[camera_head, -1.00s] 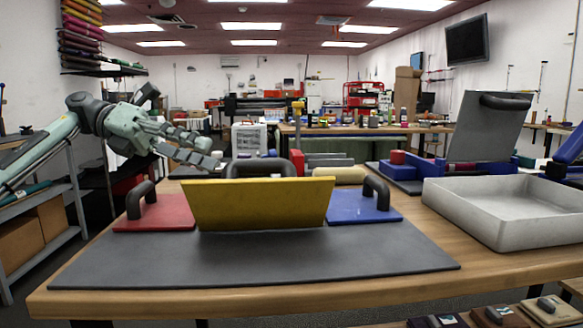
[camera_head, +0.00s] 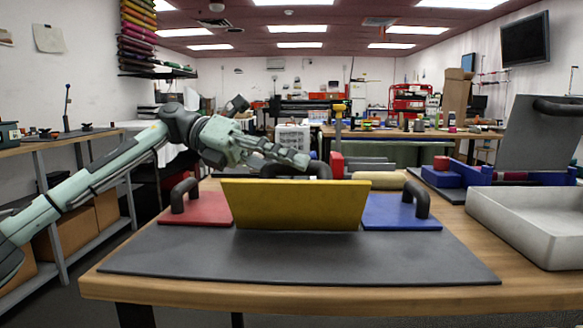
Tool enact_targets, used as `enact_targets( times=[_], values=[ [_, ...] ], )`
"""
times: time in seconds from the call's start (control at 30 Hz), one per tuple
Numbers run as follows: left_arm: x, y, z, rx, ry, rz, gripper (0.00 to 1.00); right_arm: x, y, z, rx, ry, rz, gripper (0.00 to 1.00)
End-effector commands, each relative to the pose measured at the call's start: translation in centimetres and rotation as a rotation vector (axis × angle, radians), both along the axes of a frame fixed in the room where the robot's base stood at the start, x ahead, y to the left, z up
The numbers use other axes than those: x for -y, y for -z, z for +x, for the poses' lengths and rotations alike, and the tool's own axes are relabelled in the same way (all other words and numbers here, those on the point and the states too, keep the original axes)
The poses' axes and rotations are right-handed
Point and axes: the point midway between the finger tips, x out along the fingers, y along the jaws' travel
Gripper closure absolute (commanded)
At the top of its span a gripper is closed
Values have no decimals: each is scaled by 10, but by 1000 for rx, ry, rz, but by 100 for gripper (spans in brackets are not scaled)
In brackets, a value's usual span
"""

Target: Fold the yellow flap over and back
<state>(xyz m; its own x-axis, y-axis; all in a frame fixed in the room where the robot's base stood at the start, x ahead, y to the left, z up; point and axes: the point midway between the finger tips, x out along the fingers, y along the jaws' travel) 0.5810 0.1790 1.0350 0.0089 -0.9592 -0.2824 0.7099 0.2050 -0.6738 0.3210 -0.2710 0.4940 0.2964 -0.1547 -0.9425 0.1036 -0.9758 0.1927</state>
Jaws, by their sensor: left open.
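The yellow flap (camera_head: 295,205) stands tilted up on the dark grey mat (camera_head: 300,258) at the middle of the table, its broad face toward me. A black handle (camera_head: 322,169) shows behind its top edge. My left gripper (camera_head: 298,160) is open, just behind and above the flap's top edge, close to the black handle. I cannot tell whether it touches the handle. A red flap (camera_head: 213,212) with a black handle lies flat to the left, and a blue flap (camera_head: 388,214) with a black handle lies flat to the right. My right gripper is not in view.
A pale grey tray (camera_head: 520,232) stands on the right of the table, with an upright grey panel (camera_head: 537,140) behind it. Blue and red blocks (camera_head: 442,172) lie behind. The front of the mat is clear.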

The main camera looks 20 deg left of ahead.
Motion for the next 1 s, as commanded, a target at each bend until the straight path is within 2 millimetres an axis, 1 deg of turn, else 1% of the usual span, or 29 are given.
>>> enact_targets(
  times=[0.17, 0.2, 0.53, 1.0],
  values=[
    [1, 0, 0, 0, 1, 1, 57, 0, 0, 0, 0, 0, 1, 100],
    [0, 0, 0, 0, 1, 1, 59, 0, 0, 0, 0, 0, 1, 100],
    [0, 0, 0, 0, 1, 1, 100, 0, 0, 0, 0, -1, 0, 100],
    [0, -2, -1, -20, 1, -7, 100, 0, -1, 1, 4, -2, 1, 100]
  ],
)
